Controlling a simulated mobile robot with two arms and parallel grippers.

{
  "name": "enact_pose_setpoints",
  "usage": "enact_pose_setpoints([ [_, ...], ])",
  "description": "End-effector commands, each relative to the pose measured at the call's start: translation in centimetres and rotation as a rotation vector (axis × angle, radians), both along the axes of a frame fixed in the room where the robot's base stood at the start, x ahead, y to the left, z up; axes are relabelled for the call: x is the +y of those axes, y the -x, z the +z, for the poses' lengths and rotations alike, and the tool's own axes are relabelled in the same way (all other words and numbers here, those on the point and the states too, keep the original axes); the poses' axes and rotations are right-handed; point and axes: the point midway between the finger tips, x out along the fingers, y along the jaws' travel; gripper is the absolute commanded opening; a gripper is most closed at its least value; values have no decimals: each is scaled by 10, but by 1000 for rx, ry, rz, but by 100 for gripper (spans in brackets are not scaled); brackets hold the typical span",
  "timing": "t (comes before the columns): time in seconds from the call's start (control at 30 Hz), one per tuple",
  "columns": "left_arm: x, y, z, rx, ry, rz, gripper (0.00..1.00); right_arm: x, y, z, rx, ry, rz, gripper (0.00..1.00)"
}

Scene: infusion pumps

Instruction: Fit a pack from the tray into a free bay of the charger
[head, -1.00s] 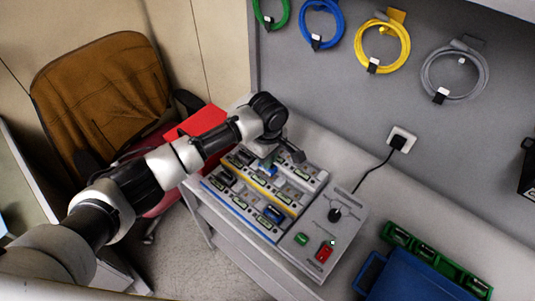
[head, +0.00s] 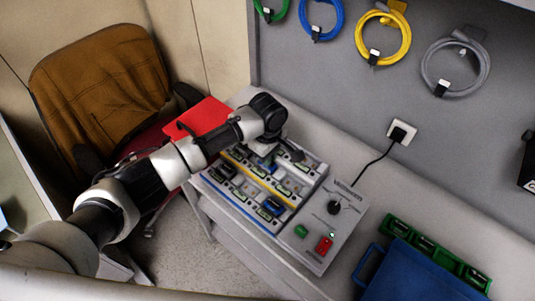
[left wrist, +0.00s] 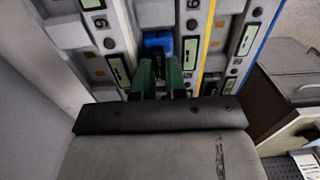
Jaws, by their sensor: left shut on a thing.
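The charger (head: 328,228) is a pale slanted panel on the bench, with rows of bays and yellow and blue stripes. My left gripper (left wrist: 160,72) is over its far rows, shut on a blue pack (left wrist: 158,42) that sits between the fingers at a bay. The fingers and my wrist hide the pack's lower end, so I cannot tell how deep it is in. Another blue pack (head: 272,208) sits in a near row. My right gripper is not in view.
The charger's right part has a black knob (head: 334,208), a green button and a red switch. A black cord (head: 375,172) runs to a wall socket.

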Motion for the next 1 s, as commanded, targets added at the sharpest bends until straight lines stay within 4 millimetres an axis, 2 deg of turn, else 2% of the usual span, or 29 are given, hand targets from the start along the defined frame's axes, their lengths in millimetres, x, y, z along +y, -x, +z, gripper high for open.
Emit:
enact_pose_setpoints([
  [0.33,0,0,-4,2,1,1,0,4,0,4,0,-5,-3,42],
  [0.37,0,0,-4,1,2,0,15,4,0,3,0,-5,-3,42],
  [0.53,0,0,-4,1,1,0,41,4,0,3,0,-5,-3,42],
  [1.0,-1,-1,-3,-4,3,1,42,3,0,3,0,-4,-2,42],
])
